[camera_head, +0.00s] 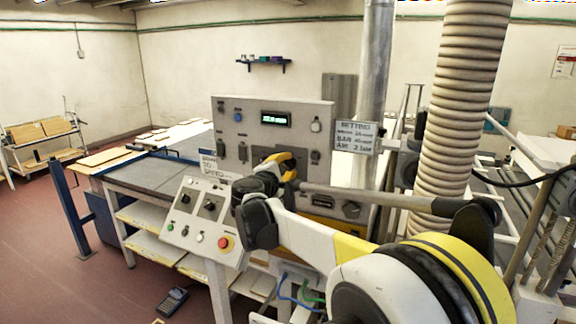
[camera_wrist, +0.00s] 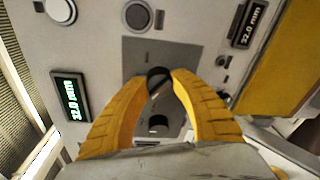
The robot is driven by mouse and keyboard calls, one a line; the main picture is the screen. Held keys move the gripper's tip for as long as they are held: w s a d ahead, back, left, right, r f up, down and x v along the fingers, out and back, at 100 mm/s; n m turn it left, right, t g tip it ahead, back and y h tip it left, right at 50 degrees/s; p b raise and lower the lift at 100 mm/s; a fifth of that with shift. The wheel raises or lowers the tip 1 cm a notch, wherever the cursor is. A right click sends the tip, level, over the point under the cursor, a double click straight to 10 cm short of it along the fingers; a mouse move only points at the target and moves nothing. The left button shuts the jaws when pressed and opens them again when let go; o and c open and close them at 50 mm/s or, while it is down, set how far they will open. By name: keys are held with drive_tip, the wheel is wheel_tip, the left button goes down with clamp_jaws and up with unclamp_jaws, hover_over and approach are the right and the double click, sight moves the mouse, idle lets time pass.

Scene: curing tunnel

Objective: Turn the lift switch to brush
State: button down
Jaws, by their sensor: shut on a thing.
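My gripper's yellow fingers (camera_wrist: 160,76) are closed around a black rotary knob (camera_wrist: 157,84) on a dark grey plate (camera_wrist: 145,52) in the wrist view. A lighter line runs slantwise across the knob. I take this knob to be the lift switch, but no label on it can be read. In the head view my gripper (camera_head: 286,166) is at the front of the upright grey control panel (camera_head: 240,112), and it hides the knob there.
Below the knob is another black control (camera_wrist: 158,123). A lit display (camera_wrist: 70,95) reads 32.0 mm. A sloped switch box (camera_head: 186,228) with a red stop button (camera_head: 224,243) stands lower left of my arm. A ribbed hose (camera_head: 455,110) rises at the right.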

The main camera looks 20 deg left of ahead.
drive_tip(key=shift+n, duration=0.3)
idle(0.4)
drive_tip(key=c, duration=1)
unclamp_jaws()
drive_tip(key=shift+s, duration=0.1)
drive_tip(key=s, duration=0.7)
drive_tip(key=s+r, duration=0.1)
drive_tip(key=s, duration=0.3)
drive_tip(key=shift+s+a, duration=0.1)
drive_tip(key=shift+s, duration=0.25)
